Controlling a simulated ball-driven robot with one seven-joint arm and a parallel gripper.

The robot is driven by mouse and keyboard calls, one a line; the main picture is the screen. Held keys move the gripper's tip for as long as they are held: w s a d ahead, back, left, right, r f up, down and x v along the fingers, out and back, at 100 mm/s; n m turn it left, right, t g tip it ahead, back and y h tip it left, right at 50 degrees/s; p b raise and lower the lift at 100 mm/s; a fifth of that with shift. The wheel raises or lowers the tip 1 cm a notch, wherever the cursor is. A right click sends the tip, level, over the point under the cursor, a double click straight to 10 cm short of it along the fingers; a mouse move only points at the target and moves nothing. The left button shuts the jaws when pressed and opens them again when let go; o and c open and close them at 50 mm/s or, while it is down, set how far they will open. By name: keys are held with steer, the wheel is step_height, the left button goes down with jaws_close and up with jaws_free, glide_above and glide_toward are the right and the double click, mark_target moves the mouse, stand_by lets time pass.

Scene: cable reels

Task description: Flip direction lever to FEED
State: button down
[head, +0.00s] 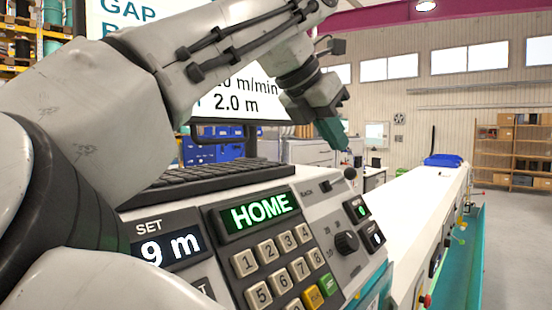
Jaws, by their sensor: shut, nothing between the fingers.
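The direction lever shows as a small dark ball knob (350,173) at the upper right of the control panel (300,200). The knob sits on the side away from BACK. No FEED label can be read. My gripper (343,146) points down with its teal fingers shut and empty. It appears just above the knob in the picture, and a small gap shows between them.
The panel also has a HOME display (260,210), a number keypad (280,262), a dark rotary knob (346,242) and lit rocker switches (362,211) close to the lever. A keyboard (205,180) lies behind. A long white machine bed (415,205) runs off to the right.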

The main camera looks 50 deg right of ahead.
step_height(320, 180, up, 6)
steer(key=s+a, duration=0.1)
steer(key=a, duration=0.1)
steer(key=shift+a, duration=0.1)
stand_by(0.5)
